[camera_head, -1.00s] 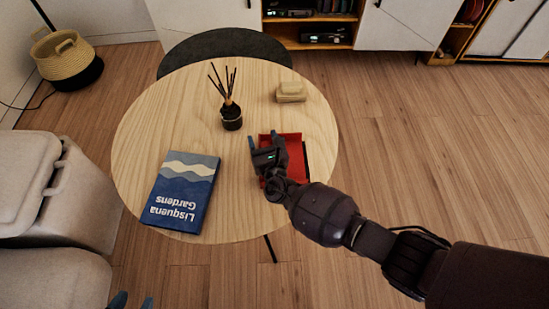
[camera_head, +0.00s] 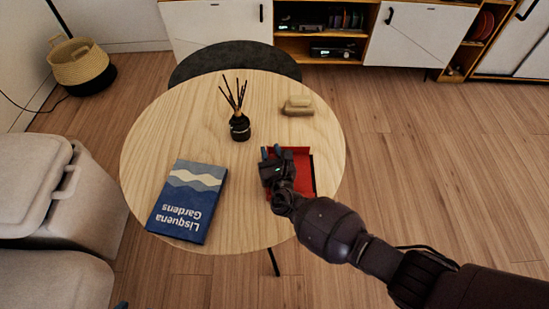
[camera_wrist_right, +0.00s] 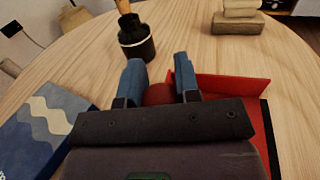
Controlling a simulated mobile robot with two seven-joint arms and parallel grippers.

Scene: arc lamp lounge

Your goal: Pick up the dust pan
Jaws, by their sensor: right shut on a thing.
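The red dust pan (camera_head: 302,170) lies on the round wooden table (camera_head: 150,150), near its right edge. My right gripper (camera_head: 271,153) is at the pan's left side, partly covering it. In the right wrist view, its two blue fingers (camera_wrist_right: 160,82) are shut on a rounded red part (camera_wrist_right: 159,94) between them, which looks like part of the pan. The pan's flat red side and black edge (camera_wrist_right: 270,135) show to the right. Only a tiny blue tip of my left gripper (camera_head: 122,305) shows at the bottom left edge.
A blue book (camera_head: 187,205) lies left of the pan. A dark reed diffuser (camera_head: 240,128) stands behind it, and tan stacked blocks (camera_head: 298,106) sit farther back. A dark chair (camera_head: 235,58) stands behind the table. A pale sofa (camera_head: 60,205) is at the left.

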